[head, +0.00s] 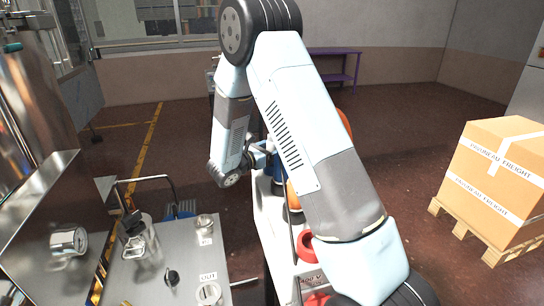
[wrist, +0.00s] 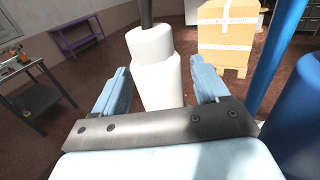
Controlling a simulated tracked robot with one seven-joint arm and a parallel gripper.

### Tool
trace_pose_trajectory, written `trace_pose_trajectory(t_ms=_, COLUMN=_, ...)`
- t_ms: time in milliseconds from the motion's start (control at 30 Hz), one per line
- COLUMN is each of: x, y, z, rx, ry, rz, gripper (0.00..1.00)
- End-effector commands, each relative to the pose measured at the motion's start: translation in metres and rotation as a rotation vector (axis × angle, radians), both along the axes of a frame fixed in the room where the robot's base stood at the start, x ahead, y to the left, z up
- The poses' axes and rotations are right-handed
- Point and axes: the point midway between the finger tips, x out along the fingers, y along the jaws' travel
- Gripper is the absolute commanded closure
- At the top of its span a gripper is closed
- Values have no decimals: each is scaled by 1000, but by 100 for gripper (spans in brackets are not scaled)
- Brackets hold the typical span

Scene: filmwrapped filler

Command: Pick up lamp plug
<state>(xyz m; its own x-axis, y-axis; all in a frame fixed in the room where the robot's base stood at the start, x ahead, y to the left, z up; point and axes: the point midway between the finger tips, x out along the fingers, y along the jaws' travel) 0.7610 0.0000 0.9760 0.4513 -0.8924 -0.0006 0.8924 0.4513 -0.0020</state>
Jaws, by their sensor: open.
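In the wrist view a white, stepped cylindrical piece with a dark cable or stem at its top, which looks like the lamp plug (wrist: 157,82), stands in line with the space between my fingers. My gripper (wrist: 160,68) is open, with one pale blue finger on each side of the white piece. A gap shows on both sides, wider on the right. I cannot tell how deep the piece sits between the fingers. Its lower end is hidden by the gripper's metal plate. In the head view my gripper (head: 262,155) is small beyond my arm, and the plug cannot be made out.
A blue cylinder and pole (wrist: 300,115) stand close on the right in the wrist view. A steel-topped unit with gauge, knobs and bent pipe (head: 150,255) is at left. A carton (head: 495,180) on a pallet (head: 470,232) stands right. A purple table (head: 335,65) is behind.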

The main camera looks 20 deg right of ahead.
Motion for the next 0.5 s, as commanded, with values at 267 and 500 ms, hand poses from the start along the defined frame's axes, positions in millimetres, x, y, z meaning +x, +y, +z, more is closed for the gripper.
trace_pose_trajectory(t_ms=267, x=6, y=-11, z=0, rx=0, ry=0, rz=1, gripper=26)
trace_pose_trajectory(t_ms=500, x=5, y=-11, z=0, rx=0, ry=0, rz=1, gripper=44)
